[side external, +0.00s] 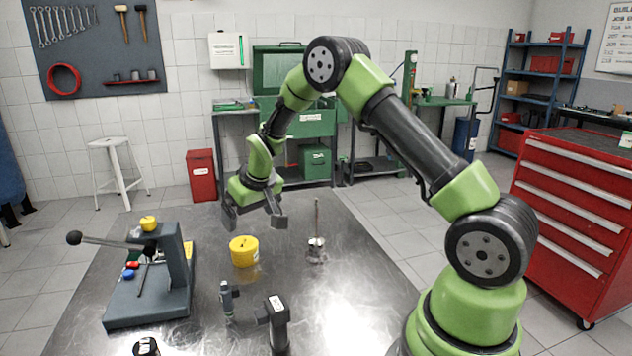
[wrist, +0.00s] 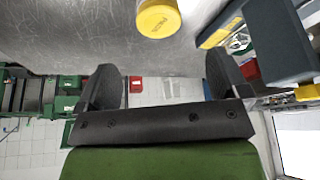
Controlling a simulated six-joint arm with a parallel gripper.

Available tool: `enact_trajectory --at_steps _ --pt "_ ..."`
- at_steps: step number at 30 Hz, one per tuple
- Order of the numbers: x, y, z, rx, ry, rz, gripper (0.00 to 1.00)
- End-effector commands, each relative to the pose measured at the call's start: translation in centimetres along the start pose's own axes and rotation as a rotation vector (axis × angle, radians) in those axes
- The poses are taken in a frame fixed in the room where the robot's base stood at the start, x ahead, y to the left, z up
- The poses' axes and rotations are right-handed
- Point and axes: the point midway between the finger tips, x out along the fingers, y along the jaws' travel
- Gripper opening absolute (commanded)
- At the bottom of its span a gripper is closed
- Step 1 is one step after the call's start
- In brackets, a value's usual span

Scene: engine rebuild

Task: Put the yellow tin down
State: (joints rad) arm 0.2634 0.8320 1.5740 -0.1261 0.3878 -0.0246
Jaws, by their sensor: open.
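The yellow tin (side external: 244,252) stands upright on the metal table (side external: 345,290), between the grey press and a small metal part with a rod. My gripper (side external: 256,222) is above and behind the tin in the side view, with its jaws apart and nothing between them. In the wrist view the tin (wrist: 158,18) shows at the top edge, partly cut off, beyond the fingertips of my gripper (wrist: 160,85) and clear of both. The tin rests on the table, apart from the gripper.
A grey press (side external: 150,280) with a long lever stands at the table's left. A metal part with an upright rod (side external: 316,245) is right of the tin. Small dark tools (side external: 277,325) stand at the front. A red drawer cabinet (side external: 570,200) is at the right.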

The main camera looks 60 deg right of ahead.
Motion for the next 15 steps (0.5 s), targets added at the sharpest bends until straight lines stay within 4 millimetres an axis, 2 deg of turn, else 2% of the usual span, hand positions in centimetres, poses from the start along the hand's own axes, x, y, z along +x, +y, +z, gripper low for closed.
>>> enact_trajectory --at_steps 4,8,12,15 --pt "-6.8 -1.8 -0.2 0.02 0.04 -0.032 0.93" --pt "-13.6 -3.4 1.4 0.043 0.069 -0.075 0.93" --pt "-19.8 -4.6 4.8 0.065 0.095 -0.131 0.93" --pt "-23.5 -5.1 7.9 0.08 0.112 -0.176 0.93"
